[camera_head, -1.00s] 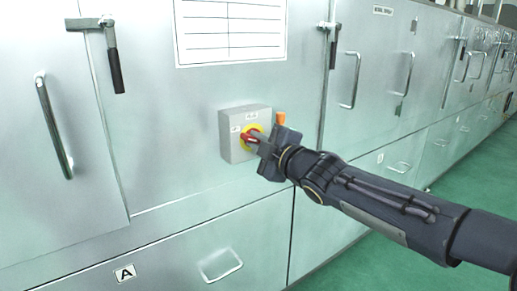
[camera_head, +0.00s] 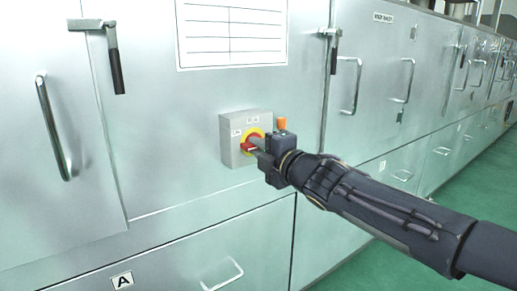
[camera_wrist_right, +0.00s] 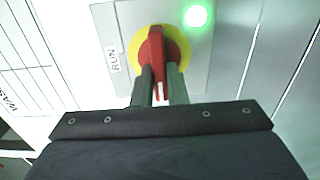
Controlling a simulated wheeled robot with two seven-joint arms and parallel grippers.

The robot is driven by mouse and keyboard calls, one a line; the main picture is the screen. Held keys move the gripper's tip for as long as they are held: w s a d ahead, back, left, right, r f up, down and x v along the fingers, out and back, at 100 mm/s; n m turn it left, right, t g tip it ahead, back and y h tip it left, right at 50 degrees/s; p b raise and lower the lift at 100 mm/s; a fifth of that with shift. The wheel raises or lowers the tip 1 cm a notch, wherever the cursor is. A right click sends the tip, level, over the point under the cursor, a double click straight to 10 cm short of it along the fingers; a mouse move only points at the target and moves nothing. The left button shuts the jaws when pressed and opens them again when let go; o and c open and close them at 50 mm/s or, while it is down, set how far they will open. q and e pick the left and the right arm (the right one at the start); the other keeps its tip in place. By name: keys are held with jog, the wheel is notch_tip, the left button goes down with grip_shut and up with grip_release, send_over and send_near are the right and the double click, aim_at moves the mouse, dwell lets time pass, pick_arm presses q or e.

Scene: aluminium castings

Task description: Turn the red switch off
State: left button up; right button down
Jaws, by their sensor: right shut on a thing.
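The red switch (camera_head: 249,147) is a red rotary handle on a yellow round plate, set on the front of a grey box (camera_head: 232,148) on the cabinet. In the right wrist view the red switch (camera_wrist_right: 156,52) sits between the two fingers, its far end standing clear beyond them. My right gripper (camera_head: 258,149) is at the switch, shut on its handle; in the wrist view the fingers (camera_wrist_right: 160,86) lie on either side of it. A lit green lamp (camera_wrist_right: 196,16) and a RUN label show on the box. My left gripper is not in view.
Metal cabinet doors surround the box. Lever handles (camera_head: 116,62) and bar handles (camera_head: 54,128) stick out from them. Green floor (camera_head: 450,195) is free at the right.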

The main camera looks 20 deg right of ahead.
jog(key=c, duration=1.4)
grip_release()
jog(key=shift+c, duration=0.2)
jog(key=p+v, duration=0.2)
jog(key=v, duration=0.6)
